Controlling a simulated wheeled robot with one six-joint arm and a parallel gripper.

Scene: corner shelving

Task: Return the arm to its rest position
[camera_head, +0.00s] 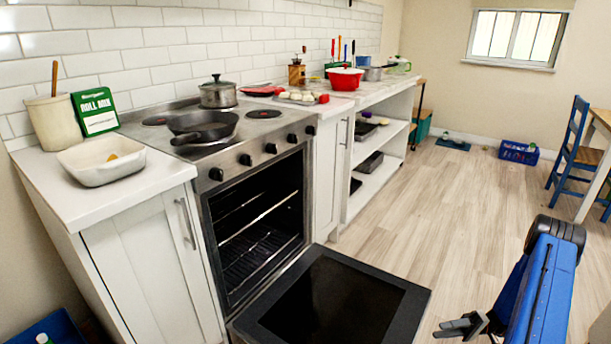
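My arm (545,285) shows at the lower right, with blue links and a black joint at the top. It is bent, and its end points left. My gripper (442,328) is a small dark grey shape low in the picture, over the floor and right of the lowered oven door (335,300). It looks apart from the door. Nothing shows held in it. Its fingers are too small and too overlapped to tell whether they are open or shut.
The oven (258,240) is open, with its door reaching into the floor space. A frying pan (203,128) and a lidded pot (218,94) stand on the stove. A blue chair (572,155) and table are at right. Wooden floor (450,205) beyond is clear.

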